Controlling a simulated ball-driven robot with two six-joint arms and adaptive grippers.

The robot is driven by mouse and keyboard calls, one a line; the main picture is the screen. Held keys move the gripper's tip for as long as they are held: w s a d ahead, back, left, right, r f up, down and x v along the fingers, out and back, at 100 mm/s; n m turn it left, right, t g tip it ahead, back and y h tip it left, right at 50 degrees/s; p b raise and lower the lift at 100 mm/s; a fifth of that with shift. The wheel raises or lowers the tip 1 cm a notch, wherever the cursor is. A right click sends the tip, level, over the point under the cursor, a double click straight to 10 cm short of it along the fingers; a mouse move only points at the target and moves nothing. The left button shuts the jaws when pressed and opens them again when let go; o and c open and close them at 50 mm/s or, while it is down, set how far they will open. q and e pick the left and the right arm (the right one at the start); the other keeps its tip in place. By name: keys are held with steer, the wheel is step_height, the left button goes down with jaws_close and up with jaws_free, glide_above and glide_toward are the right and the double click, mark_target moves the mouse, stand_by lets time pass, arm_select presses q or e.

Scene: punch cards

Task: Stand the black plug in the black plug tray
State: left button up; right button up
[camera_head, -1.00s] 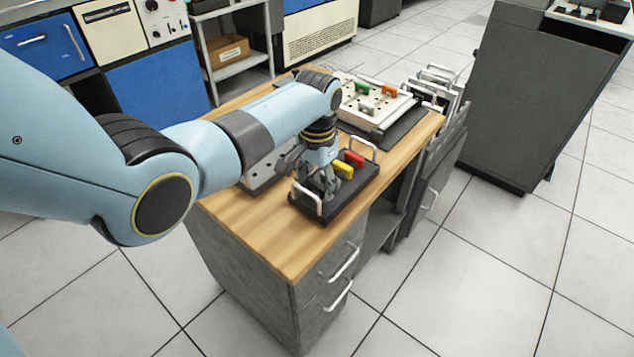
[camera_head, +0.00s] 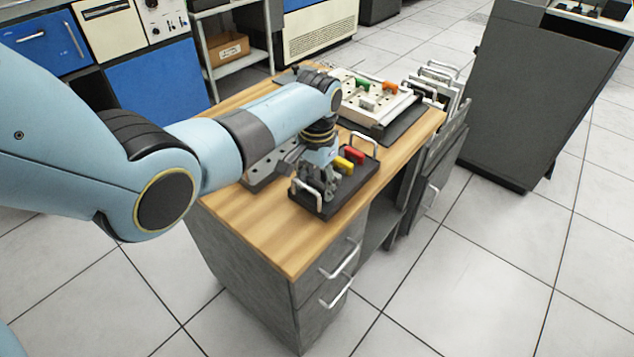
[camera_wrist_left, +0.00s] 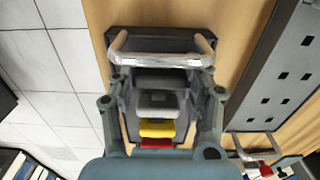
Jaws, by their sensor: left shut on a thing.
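The black plug tray (camera_head: 337,207) is a dark tray with a metal handle at each end, on the wooden desk. It also shows in the left wrist view (camera_wrist_left: 116,33), one handle across its top. My left gripper (camera_head: 330,190) points down into the tray's near end. It is shut on the black plug (camera_wrist_left: 160,80), a dark bar between the fingers in the left wrist view. Whether the plug touches the tray floor is hidden. A grey plug (camera_wrist_left: 158,102), yellow plug (camera_head: 343,164) and red plug (camera_head: 355,154) stand in a row beside it. My right gripper is not in view.
A grey panel with holes (camera_wrist_left: 285,75) lies close beside the tray. A white board (camera_head: 372,103) with coloured plugs lies farther back on the desk (camera_head: 250,230). The tray sits near the desk's right edge. Bare wood is free at the near left.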

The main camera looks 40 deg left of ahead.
mark_target(317, 183)
arm_select(q)
steer(key=shift+s+f, duration=0.1)
steer(key=o, duration=0.9)
steer(key=shift+o, duration=0.5)
steer(key=shift+r, duration=0.3)
step_height(317, 183, up, 11)
steer(key=shift+r, duration=0.2)
